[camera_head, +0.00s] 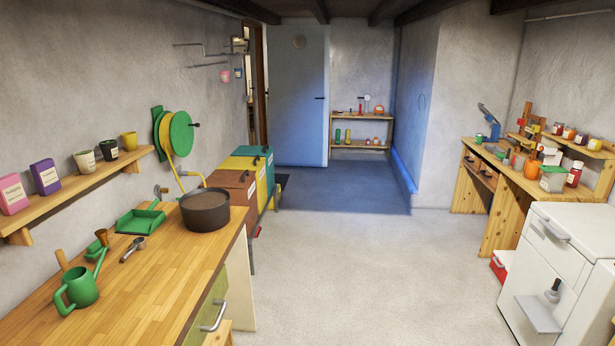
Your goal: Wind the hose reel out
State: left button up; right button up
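The hose reel (180,134) is on the left wall beyond the shelf. It has green round side plates and a yellow core between them. A small dark crank handle (195,125) sticks out from its right face. A yellow hose (172,172) hangs from the reel and curves down behind the pot; a metal fitting (161,191) shows near its lower part. Neither of my grippers is in view.
A wooden workbench (130,290) at the left carries a watering can (82,288), a green dustpan (140,222) and a dark pot (205,210). Coloured bins (240,180) stand beyond it. A white appliance (555,270) stands at right. The middle floor (350,260) is clear.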

aim_at(176, 129)
jog(key=i+u, duration=0.1)
jog(key=i, duration=0.7)
jog(key=i+l+u, duration=0.1)
jog(key=i, duration=0.7)
jog(key=i+l, duration=0.25)
jog(key=i, duration=0.55)
jog(key=j+u, duration=0.05)
